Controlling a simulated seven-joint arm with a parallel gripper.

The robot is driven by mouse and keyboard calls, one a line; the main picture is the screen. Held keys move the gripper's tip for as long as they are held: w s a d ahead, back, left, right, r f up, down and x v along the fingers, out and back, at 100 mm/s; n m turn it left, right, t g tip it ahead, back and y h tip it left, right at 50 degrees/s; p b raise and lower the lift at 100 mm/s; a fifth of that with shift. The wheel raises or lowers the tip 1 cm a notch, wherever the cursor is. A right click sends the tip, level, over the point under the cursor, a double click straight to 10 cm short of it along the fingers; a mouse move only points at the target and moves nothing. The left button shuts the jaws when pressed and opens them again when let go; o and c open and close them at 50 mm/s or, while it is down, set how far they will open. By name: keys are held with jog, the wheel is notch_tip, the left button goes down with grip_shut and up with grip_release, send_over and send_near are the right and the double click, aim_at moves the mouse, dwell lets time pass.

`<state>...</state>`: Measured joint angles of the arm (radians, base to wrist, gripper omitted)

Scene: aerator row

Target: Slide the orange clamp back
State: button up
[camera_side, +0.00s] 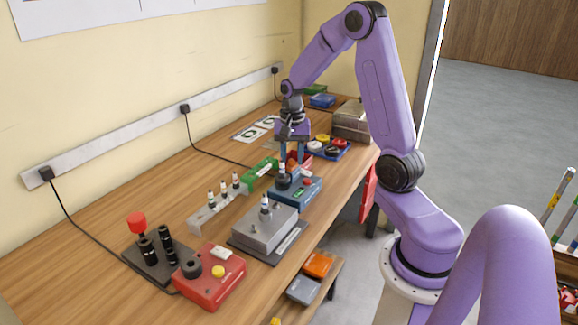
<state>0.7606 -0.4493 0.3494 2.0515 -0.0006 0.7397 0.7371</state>
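My gripper (292,155) points down over the far part of the bench, just behind the blue box. A green block (263,167) lies just left of the fingers, at the far end of a grey rail (213,215) holding several small upright fittings.
The blue box (296,193) with a black upright piece stands in front of the gripper. Nearer are a grey metal block (265,226), a red control box (209,278) and a black stand (150,258). A dark tray of coloured round pieces (328,149) sits behind, right.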

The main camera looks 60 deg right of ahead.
jog(key=shift+r, duration=0.1)
jog(key=shift+r, duration=3.9)
jog(key=s+a+n, duration=0.4)
jog(key=a+n, duration=0.2)
jog(key=a, duration=0.4)
jog(key=s+a+n, duration=0.4)
jog(key=a+n, duration=0.2)
jog(key=a, duration=0.3)
jog(key=s+a+n, duration=0.2)
jog(key=s+n, duration=0.4)
jog(key=s, duration=0.2)
jog(key=s+a+f+n, duration=0.1)
jog(key=s+a+n, duration=0.2)
jog(key=s+n, duration=0.3)
jog(key=shift+s+a+f+n, duration=0.2)
jog(key=shift+s+a+n, duration=0.1)
jog(key=shift+s, duration=0.9)
